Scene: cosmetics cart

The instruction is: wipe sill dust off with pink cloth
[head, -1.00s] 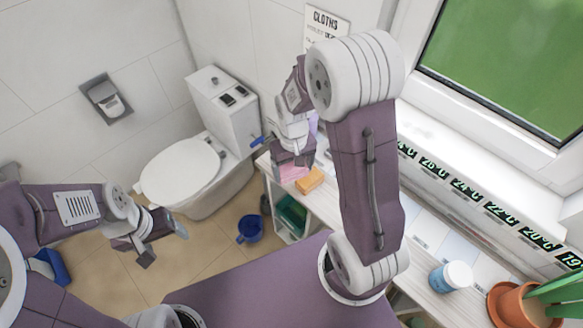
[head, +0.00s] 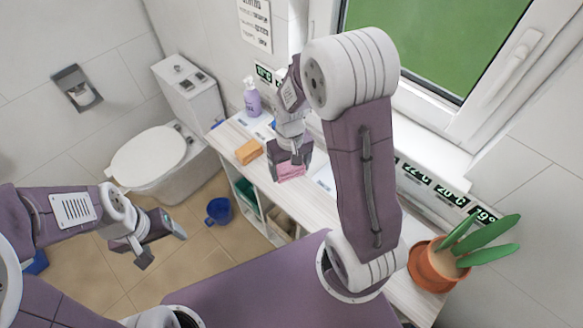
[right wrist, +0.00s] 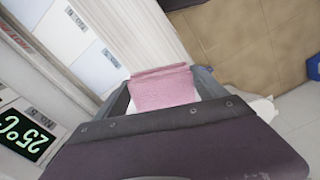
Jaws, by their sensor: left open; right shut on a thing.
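The pink cloth (head: 291,172) is in my right gripper (head: 289,160), low over the pale wooden counter. In the right wrist view, the pink cloth (right wrist: 162,88) sits between the two fingers, which are shut on it. I cannot tell whether it touches the counter. The white window sill (head: 425,140) runs above the counter, partly hidden by my right arm. No dust is clear on its visible part. My left gripper (head: 163,246) is open and empty, over the floor at the left.
An orange sponge (head: 248,152) and lilac pump bottle (head: 252,100) stand on the counter. A potted plant (head: 440,265) is at its right end. Temperature displays (head: 450,196) line the wall below the sill. A toilet (head: 150,155) and blue bucket (head: 219,211) are left.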

